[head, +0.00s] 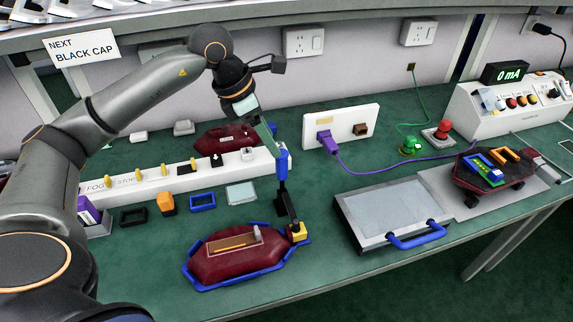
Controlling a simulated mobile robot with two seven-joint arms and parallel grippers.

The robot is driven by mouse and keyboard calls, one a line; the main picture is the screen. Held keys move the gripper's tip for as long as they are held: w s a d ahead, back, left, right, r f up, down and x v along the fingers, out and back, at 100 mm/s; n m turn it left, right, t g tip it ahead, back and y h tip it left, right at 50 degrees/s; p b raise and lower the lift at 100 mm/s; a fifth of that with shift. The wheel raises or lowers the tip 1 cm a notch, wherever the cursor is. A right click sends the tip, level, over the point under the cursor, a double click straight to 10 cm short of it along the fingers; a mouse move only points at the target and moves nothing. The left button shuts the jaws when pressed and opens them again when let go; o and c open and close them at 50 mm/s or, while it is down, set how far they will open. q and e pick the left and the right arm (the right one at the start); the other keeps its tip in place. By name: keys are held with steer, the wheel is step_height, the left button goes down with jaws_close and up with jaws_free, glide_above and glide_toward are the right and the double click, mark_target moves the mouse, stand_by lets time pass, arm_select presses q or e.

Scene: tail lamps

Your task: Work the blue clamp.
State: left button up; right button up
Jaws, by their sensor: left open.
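The blue clamp has an upright blue handle (283,160), a dark stem below it and a yellow block at its foot. It stands at the right end of a blue cradle (215,287). A dark red lamp housing (207,268) lies in the cradle, with a brown strip and a small pale peg on top. My left gripper (271,140) reaches down from the upper left, open, its fingers at the upper part of the blue handle. I cannot tell whether they touch it. My right gripper is not in view.
A white rail (150,186) with coloured caps runs behind the cradle. A grey hinged plate (390,205) with a blue handle lies to the right. Another lamp with coloured parts (492,172) is farther right. A sign (80,47) reads "NEXT BLACK CAP"; a display (505,73) reads 0 mA.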

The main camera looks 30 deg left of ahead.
mark_target(287, 166)
arm_select(q)
steer(key=x, duration=1)
steer(key=shift+d, duration=0.1)
jaws_close()
stand_by(1.1)
